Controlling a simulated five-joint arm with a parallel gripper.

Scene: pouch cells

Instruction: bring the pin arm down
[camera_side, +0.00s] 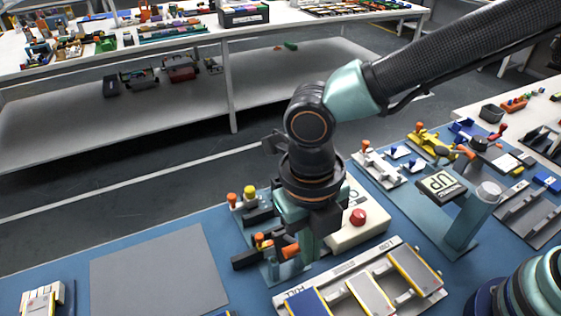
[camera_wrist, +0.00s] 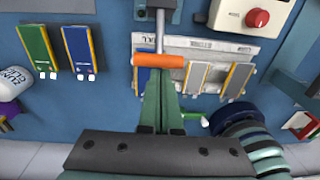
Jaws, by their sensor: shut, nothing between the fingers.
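In the wrist view, a grey rod (camera_wrist: 160,30) runs from a dark block at the top edge to an orange cross handle (camera_wrist: 158,60); I take this to be the pin arm. My gripper (camera_wrist: 163,75) is shut and empty, its teal fingers pointing at the handle. The fingertips overlap the handle in this view; I cannot tell whether they touch it. In the side view, my gripper (camera_side: 306,255) is low beside the orange handle (camera_side: 290,251) on a dark fixture. The gripper partly hides that fixture. How far the pin arm is tilted is unclear.
A tray marked FULL and LOW (camera_side: 290,298) holds several cells in front of the fixture. The grey mat (camera_side: 155,283) at left is bare.

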